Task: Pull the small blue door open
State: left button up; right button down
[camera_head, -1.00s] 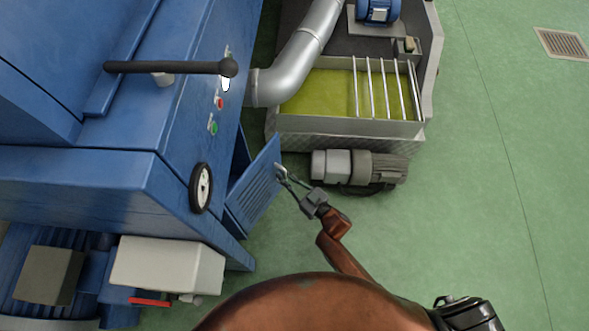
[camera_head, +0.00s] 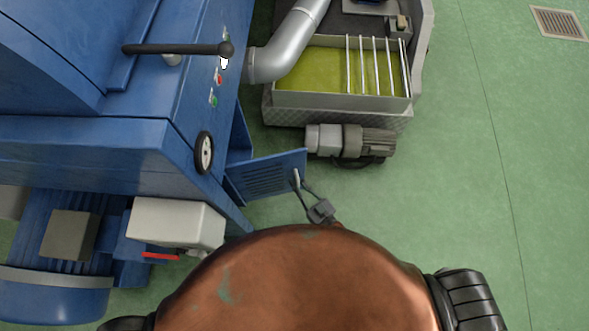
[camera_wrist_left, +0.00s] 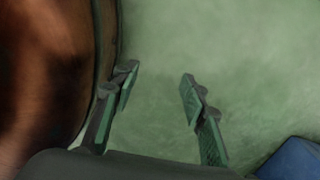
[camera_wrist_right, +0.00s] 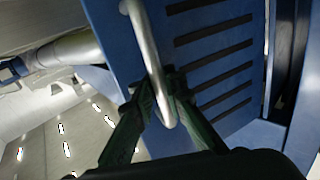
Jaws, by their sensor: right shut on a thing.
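The small blue door (camera_head: 262,178) with dark slots stands swung out from the side of the blue machine, hinged at its left edge. Its pale metal handle (camera_head: 297,178) is near the free edge. My right gripper (camera_head: 301,184) is at the handle. In the right wrist view the gripper (camera_wrist_right: 161,90) is shut on the handle (camera_wrist_right: 146,45), with a finger on each side, and the slotted door (camera_wrist_right: 215,50) lies behind. My left gripper (camera_wrist_left: 158,82) shows in the left wrist view, open and empty above the green floor. It is hidden in the head view.
The blue machine (camera_head: 90,150) fills the left, with a black lever (camera_head: 175,49) and a handwheel (camera_head: 204,153). A grey motor (camera_head: 350,142) sits just beyond the door, below a trough of yellow-green liquid (camera_head: 325,68). The green floor (camera_head: 470,190) is clear on the right.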

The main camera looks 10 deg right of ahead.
pick_arm(q)
jog(key=shift+s+a+f+p, duration=0.15)
jog(key=shift+s+p, duration=0.25)
jog(key=shift+s, duration=0.9)
jog(key=shift+s+a+f+p, duration=0.1)
jog(key=shift+s+a+p, duration=0.2)
jog(key=shift+s, duration=0.95)
pick_arm(e)
jog(key=shift+s+a+f, duration=0.1)
jog(key=shift+s, duration=2.55)
pick_arm(q)
jog(key=shift+d, duration=0.1)
pick_arm(e)
jog(key=c, duration=2.2)
grip_release()
jog(key=shift+s, duration=0.1)
jog(key=shift+o, duration=1.1)
jog(key=shift+a, duration=0.2)
pick_arm(q)
jog(key=shift+r, duration=0.1)
pick_arm(e)
jog(key=v, duration=1.2)
